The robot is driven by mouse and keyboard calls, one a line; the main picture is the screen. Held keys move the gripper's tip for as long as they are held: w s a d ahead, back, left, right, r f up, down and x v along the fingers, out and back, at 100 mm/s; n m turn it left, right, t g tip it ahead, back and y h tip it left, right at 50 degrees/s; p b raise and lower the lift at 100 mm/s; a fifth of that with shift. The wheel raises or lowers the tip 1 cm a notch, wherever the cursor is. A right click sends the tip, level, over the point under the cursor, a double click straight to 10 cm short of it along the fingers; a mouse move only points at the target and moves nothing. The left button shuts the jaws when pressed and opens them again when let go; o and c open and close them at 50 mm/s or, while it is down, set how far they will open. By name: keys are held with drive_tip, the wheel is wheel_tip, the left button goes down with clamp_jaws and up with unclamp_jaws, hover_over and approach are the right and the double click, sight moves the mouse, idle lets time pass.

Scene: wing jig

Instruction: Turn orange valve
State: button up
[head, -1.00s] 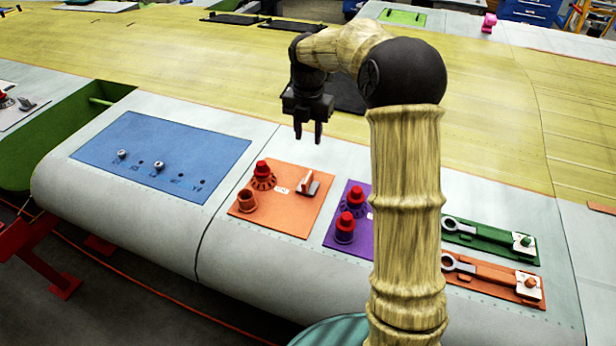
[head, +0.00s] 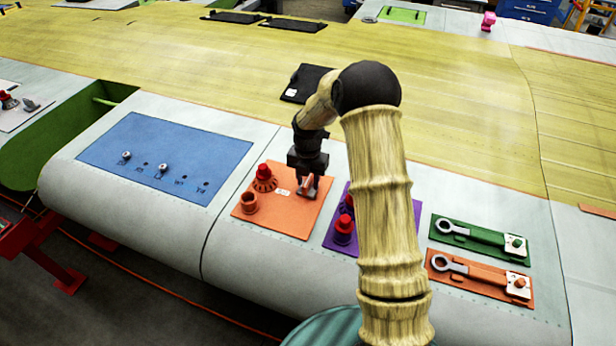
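The orange panel (head: 282,222) lies on the pale wing skin. The orange valve handle (head: 307,187), an upright paddle on a small grey plate, is at its right side. My gripper (head: 308,188) points down over this handle, with its dark fingers at either side of it. The handle shows partly between the fingers. I cannot tell whether they touch it or have shut on it.
A purple panel (head: 333,235) with red-capped fittings is just right, partly hidden by my arm. A green panel (head: 455,232) and an orange panel (head: 470,281) with wrench-like tools lie farther right. A blue panel (head: 165,150) is at left. The yellow skin behind is mostly clear.

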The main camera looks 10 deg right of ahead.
drive_tip(key=shift+f, duration=0.15)
clamp_jaws()
